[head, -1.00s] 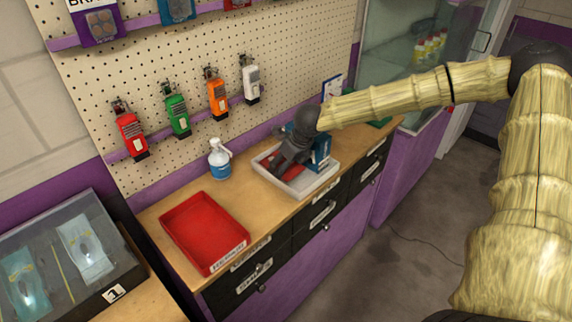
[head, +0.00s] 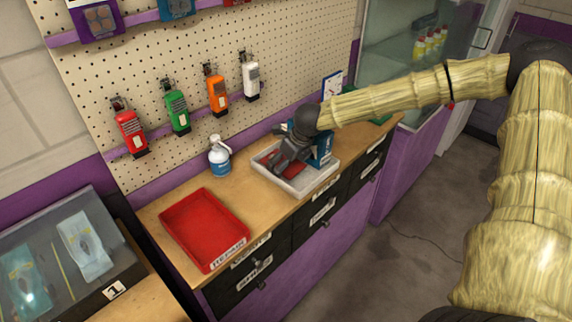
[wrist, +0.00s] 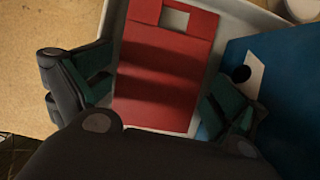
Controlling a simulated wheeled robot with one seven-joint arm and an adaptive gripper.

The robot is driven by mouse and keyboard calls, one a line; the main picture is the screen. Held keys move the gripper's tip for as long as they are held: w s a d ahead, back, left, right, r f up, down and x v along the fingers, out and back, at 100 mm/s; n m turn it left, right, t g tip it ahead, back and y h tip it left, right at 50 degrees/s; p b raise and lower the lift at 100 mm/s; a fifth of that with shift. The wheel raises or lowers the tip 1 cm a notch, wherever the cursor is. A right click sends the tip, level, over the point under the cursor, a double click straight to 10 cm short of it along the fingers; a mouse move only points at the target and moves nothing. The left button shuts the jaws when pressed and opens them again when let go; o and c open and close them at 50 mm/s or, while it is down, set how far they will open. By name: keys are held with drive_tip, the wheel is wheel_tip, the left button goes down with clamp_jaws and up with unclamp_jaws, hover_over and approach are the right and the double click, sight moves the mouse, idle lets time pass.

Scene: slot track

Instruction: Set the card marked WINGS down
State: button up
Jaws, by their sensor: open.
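A flat red piece (wrist: 165,75) with a pale rectangle near its top end lies in the white tray in the wrist view. It may be the card, but I cannot read any WINGS marking. It also shows partly beside my gripper in the head view (head: 272,160). My gripper (head: 279,160) is open, low over the tray. In the wrist view my gripper (wrist: 160,92) has one finger on each side of the red piece, with visible gaps, so it is not clamped. The gripper and wrist hide part of the tray.
The white tray (head: 298,192) also holds a blue box (head: 324,147), close beside the right finger. A red tray (head: 205,230) and a blue-white bottle (head: 219,157) stand to the left on the wooden counter (head: 158,222). Coloured tools hang on the pegboard (head: 145,55) behind.

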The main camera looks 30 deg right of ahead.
drive_tip(key=shift+r, duration=0.55)
drive_tip(key=b+v, duration=0.1)
drive_tip(key=v, duration=1)
drive_tip(key=shift+s+r+b, duration=0.2)
drive_tip(key=shift+r+b, duration=0.1)
drive_tip(key=shift+b, duration=0.1)
